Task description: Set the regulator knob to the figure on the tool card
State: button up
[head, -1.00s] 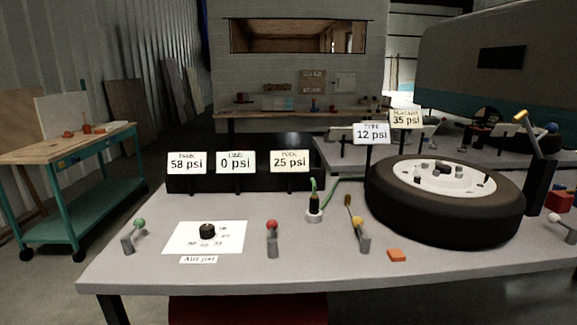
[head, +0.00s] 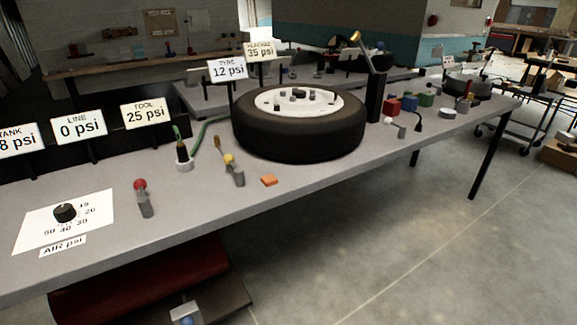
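The regulator knob (head: 65,212) is a black round knob on a white dial sheet (head: 30,233) at the left of the bench. Printed figures ring it, with 50, 40 and 30 along its lower side; its pointer is too small to read. An "AIR psi" label (head: 62,246) lies in front. The tool card (head: 142,115) stands behind and reads 25 psi. The line card (head: 78,127) reads 0 psi. The tank card (head: 17,139) is cut by the left edge, showing "8 psi". My gripper is not in view.
A red-topped lever (head: 144,198) and a yellow-topped lever (head: 234,170) stand on the bench. A tyre (head: 300,130) fills its middle, with a tyre card (head: 227,68) reading 12 psi and a placard card (head: 260,50) reading 35 psi behind. Open floor (head: 400,250) lies front right.

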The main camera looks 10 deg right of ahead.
aim_at(64, 213)
jog(key=k+j+u, duration=0.1)
jog(key=j, duration=0.75)
jog(key=k+j, duration=0.1)
jog(key=j, duration=0.7)
jog(key=u, duration=0.05)
